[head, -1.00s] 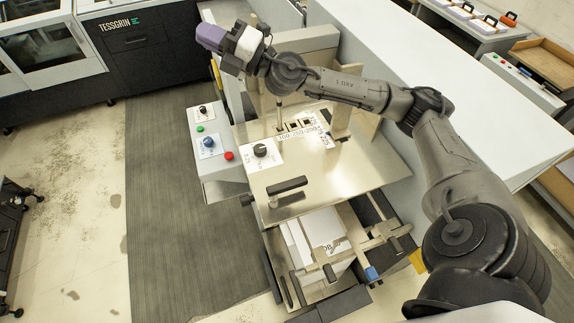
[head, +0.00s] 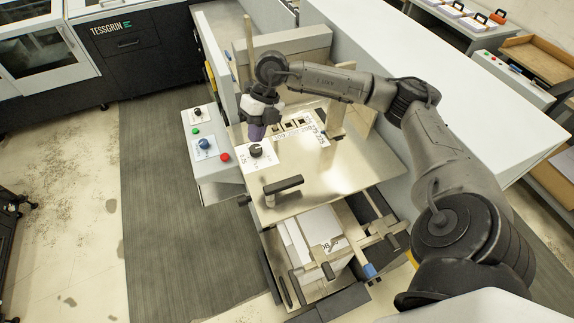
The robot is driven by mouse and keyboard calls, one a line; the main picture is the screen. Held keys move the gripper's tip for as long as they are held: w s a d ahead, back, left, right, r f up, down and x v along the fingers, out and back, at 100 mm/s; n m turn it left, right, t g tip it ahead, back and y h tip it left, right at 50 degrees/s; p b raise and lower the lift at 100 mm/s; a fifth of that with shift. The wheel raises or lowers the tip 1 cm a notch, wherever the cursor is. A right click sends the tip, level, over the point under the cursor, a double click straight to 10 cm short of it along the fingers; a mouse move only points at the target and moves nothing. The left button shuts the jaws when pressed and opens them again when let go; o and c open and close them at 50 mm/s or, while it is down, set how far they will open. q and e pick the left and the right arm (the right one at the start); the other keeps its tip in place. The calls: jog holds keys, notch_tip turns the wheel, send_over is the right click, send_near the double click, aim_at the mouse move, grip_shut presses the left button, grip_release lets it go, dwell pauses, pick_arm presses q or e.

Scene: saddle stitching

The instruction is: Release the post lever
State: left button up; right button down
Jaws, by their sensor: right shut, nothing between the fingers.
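My right gripper (head: 256,134), with a white body and purple end, points down over the metal table plate (head: 325,175). It is shut and empty. It is just behind a black knob (head: 255,150) on a white scale plate; whether it touches anything there is unclear. A black-handled lever (head: 284,184) lies at the front left of the plate, apart from the gripper. I cannot tell for sure which part is the post lever. An upright metal post (head: 249,45) stands behind the gripper. My left gripper is not in view.
A control box (head: 205,150) with a red button, green button and knobs is left of the plate. Below the plate, a paper stack (head: 318,235) sits among rails and a blue-ended clamp (head: 370,270). A long white surface (head: 400,60) lies behind my right arm. The floor mat at left is clear.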

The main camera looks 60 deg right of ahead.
aim_at(284, 185)
jog(key=s+d+m+g+h, duration=0.2)
jog(key=s+d+g, duration=0.1)
jog(key=s+g, duration=0.1)
jog(key=shift+s+d+f+m+h, duration=0.2)
jog(key=shift+s+f+m+h, duration=0.1)
jog(key=shift+s, duration=0.6)
jog(key=shift+f, duration=0.1)
jog(key=p+x, duration=0.2)
jog(key=x, duration=0.6)
jog(key=shift+s+a+f+p, duration=0.15)
jog(key=shift+s+p, duration=0.1)
jog(key=shift+p, duration=0.1)
jog(key=shift+s+a+f, duration=0.15)
jog(key=shift+f, duration=0.45)
